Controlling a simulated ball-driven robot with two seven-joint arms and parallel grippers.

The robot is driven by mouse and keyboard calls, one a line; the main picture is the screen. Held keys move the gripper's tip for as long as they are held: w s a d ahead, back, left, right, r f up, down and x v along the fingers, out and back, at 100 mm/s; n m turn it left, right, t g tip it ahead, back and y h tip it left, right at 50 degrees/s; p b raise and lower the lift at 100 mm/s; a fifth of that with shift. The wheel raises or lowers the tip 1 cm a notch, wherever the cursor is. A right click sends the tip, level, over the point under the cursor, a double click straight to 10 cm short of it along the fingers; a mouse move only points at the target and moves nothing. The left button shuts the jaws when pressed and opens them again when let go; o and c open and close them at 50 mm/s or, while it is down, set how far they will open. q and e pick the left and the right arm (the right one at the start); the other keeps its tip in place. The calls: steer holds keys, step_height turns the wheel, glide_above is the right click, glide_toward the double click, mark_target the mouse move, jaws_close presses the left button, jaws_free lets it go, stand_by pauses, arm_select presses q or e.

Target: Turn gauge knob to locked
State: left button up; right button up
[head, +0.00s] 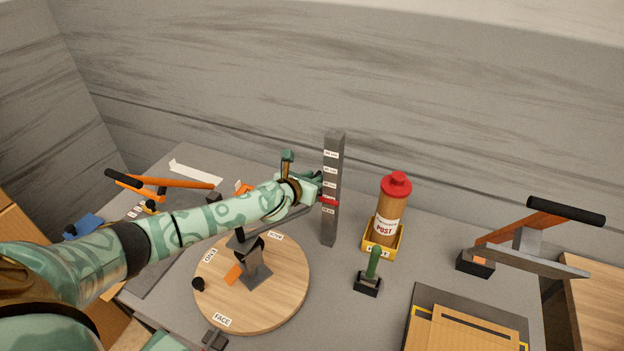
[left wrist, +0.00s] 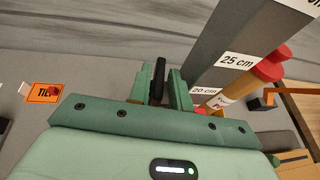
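The gauge is an upright grey post (head: 331,190) behind the round wooden turntable, with white cm labels on its face. A red piece (head: 328,202) sits low on it. My left gripper (head: 318,188) is beside the post's left side, near the height of the red piece. In the left wrist view the post (left wrist: 232,45) rises at the right, with 25 cm and 20 cm labels. A black upright piece (left wrist: 158,78), possibly the gauge knob, shows between the fingers of my left gripper (left wrist: 160,92). I cannot tell whether they touch it. My right gripper is not seen.
A red-capped dust canister (head: 390,215) in a yellow holder and a green-handled tool (head: 374,262) stand right of the post. The wooden turntable (head: 285,300) lies below my left arm. Orange levers stand at the left (head: 185,184) and right (head: 510,230). Cardboard (head: 460,335) lies at front right.

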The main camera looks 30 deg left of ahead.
arm_select(q)
steer(key=shift+c, duration=0.3)
jaws_close()
